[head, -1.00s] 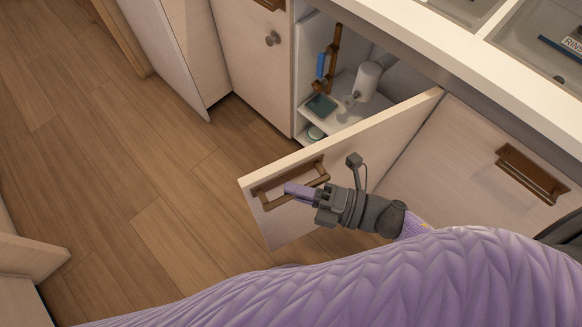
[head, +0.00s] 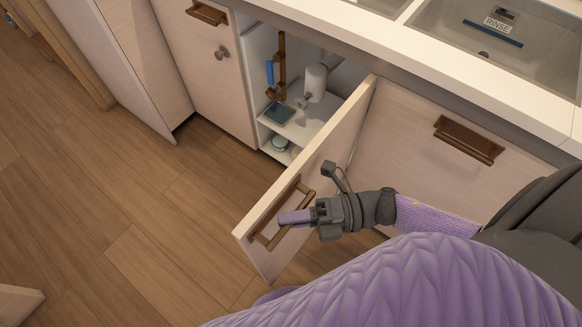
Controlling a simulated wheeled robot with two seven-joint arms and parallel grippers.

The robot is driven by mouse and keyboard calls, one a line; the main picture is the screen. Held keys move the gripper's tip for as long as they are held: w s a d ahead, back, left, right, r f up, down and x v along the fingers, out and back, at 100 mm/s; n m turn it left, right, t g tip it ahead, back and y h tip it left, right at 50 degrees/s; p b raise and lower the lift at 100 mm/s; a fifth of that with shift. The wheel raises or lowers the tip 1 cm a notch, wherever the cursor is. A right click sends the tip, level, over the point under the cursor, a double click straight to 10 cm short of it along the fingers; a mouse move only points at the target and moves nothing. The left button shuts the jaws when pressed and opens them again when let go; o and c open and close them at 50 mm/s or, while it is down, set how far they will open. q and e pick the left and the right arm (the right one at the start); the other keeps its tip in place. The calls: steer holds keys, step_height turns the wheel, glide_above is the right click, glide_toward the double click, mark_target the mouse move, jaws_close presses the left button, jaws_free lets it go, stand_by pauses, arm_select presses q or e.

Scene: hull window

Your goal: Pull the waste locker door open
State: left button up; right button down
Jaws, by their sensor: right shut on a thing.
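The waste locker door (head: 318,158) is a pale wood panel, swung well out from the cabinet front and hinged at its right side. Its brown handle (head: 268,236) is near the free edge. My right gripper (head: 288,217) is shut on the handle, with its purple fingers across the bar. The open locker (head: 262,135) shows a white canister (head: 316,82), a brown upright part with a blue piece (head: 270,74), a dark green flat item (head: 279,113) and a small round tub (head: 280,143). My left gripper is not in view.
A closed cabinet door (head: 205,75) with a knob stands left of the locker. Another closed front (head: 430,160) with a brown handle (head: 468,140) is to the right. The counter with a sink marked RINSE (head: 497,22) is above. The wood floor (head: 130,210) at left is clear.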

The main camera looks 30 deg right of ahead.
steer(key=c, duration=0.7)
jaws_free()
steer(key=shift+w, duration=0.1)
steer(key=shift+o, duration=0.5)
steer(key=shift+d, duration=0.2)
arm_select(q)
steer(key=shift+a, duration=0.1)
arm_select(e)
steer(key=v, duration=0.9)
steer(key=shift+d, duration=0.3)
